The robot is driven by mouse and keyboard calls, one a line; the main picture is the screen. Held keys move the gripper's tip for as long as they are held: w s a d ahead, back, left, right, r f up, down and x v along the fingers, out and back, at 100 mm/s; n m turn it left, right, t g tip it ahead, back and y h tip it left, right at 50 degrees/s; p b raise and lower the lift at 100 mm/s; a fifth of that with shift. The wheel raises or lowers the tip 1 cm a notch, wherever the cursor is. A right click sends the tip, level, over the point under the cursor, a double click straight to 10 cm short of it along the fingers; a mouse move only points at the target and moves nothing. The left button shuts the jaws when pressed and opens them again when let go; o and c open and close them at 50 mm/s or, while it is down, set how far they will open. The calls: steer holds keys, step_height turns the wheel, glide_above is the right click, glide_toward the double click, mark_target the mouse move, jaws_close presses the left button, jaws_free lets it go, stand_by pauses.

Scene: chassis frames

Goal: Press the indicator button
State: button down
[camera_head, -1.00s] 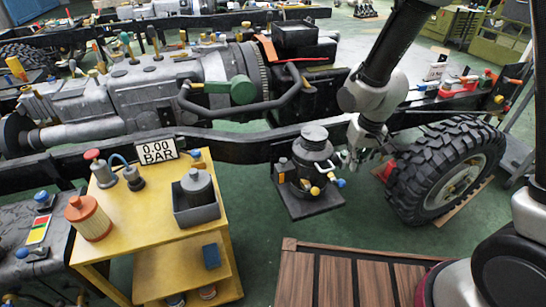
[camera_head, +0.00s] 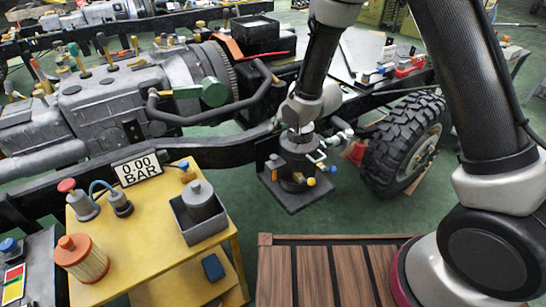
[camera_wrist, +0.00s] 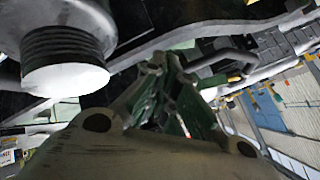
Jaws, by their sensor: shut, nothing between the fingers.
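I cannot tell for certain which part is the indicator button. A red-topped grey knob (camera_head: 66,187) stands at the back left of the yellow cart (camera_head: 130,232), beside a white display (camera_head: 138,168) reading 0.00 BAR. My gripper (camera_head: 302,128) is at the black canister unit (camera_head: 300,160) by the frame rail, well to the right of the cart; its fingertips are hard to make out there. In the wrist view my gripper (camera_wrist: 165,62) has its fingers together and empty. I cannot tell whether it touches the canister.
An orange filter (camera_head: 80,258) and a grey canister in a tray (camera_head: 200,210) stand on the cart. A large tyre (camera_head: 402,145) is right of the canister unit. The chassis rail (camera_head: 235,148) runs behind the cart. A slatted wooden platform (camera_head: 330,270) lies in front.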

mark_target(276, 155)
steer(key=shift+f, duration=0.1)
steer(key=shift+f, duration=4.35)
steer(key=shift+f, duration=0.35)
steer(key=shift+f, duration=0.75)
steer(key=shift+r, duration=1.15)
steer(key=shift+r, duration=2.5)
